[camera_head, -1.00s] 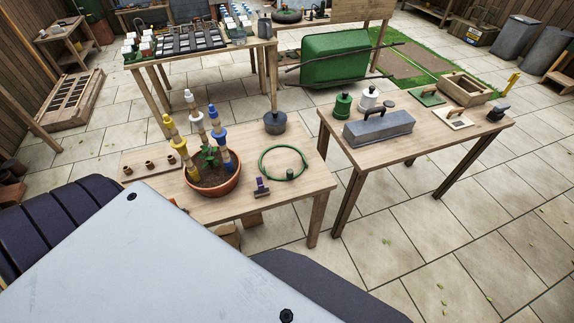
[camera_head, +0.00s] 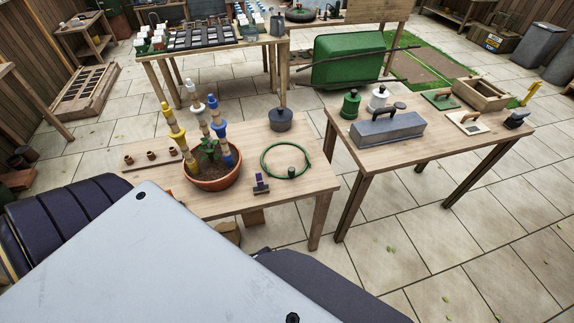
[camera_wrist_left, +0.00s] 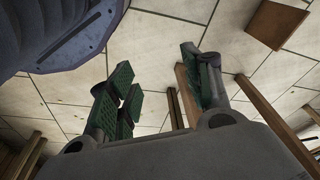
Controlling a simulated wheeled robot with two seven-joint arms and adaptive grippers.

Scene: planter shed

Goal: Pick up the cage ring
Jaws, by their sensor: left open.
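The cage ring (camera_head: 264,163), a thin green hoop with a small dark knob on its near right side, lies flat on the right part of the near wooden table (camera_head: 235,201). It is right of the terracotta pot (camera_head: 216,183), which holds a plant and several upright stakes with coloured collars. My left gripper (camera_wrist_left: 158,88) shows in the left wrist view with its green-padded fingers wide apart and nothing between them. Paving and wooden legs show beyond it; the ring is not in that view. Neither gripper shows in the head view.
A small purple-topped clip (camera_head: 260,184) stands just below the ring, and a dark lidded pot (camera_head: 280,120) stands behind it. A second table (camera_head: 440,137) on the right holds a grey block with a handle (camera_head: 387,130). A paved gap separates the tables.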

